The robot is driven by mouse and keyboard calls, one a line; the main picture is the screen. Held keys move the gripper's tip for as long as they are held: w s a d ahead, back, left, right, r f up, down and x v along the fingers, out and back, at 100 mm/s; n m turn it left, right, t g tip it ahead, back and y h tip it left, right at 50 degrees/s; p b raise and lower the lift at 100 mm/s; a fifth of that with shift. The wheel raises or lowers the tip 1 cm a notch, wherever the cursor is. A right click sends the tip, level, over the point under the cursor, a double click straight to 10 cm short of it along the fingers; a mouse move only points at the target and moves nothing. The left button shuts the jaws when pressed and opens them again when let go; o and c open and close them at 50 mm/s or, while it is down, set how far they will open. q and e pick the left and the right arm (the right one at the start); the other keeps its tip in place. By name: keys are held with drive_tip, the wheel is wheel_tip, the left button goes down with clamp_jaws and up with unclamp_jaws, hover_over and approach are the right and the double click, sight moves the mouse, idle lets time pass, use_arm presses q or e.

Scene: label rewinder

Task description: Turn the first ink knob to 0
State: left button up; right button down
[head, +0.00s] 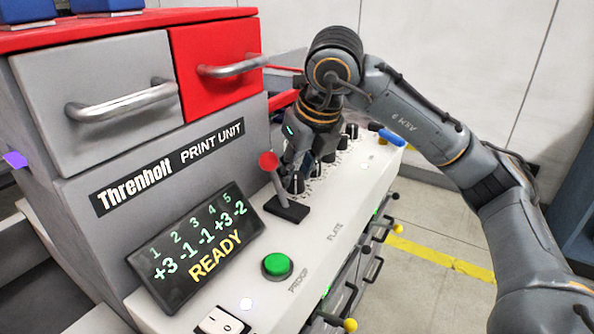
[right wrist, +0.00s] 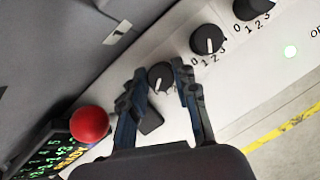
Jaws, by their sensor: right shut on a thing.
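A row of black ink knobs lies along the white console top. The knob nearest the red-balled lever, which I take as the first ink knob (right wrist: 160,78), shows between the fingers of my right gripper (right wrist: 161,68) in the right wrist view. The gripper is shut on it; its white pointer line is visible, but its scale is mostly hidden. In the head view the right gripper (head: 303,172) reaches down behind the lever and covers much of the knob. The display (head: 195,248) reads +3 under 1 and READY. My left gripper is not in view.
The red-balled lever (head: 270,165) stands close beside the right gripper. Further knobs (right wrist: 207,40) with numbered scales continue along the row. A green button (head: 277,265) and a rocker switch (head: 221,322) lie nearer. Grey and red drawers (head: 213,60) rise at the left.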

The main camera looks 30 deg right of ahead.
drive_tip(key=shift+m, duration=0.3)
drive_tip(key=c, duration=1)
unclamp_jaws()
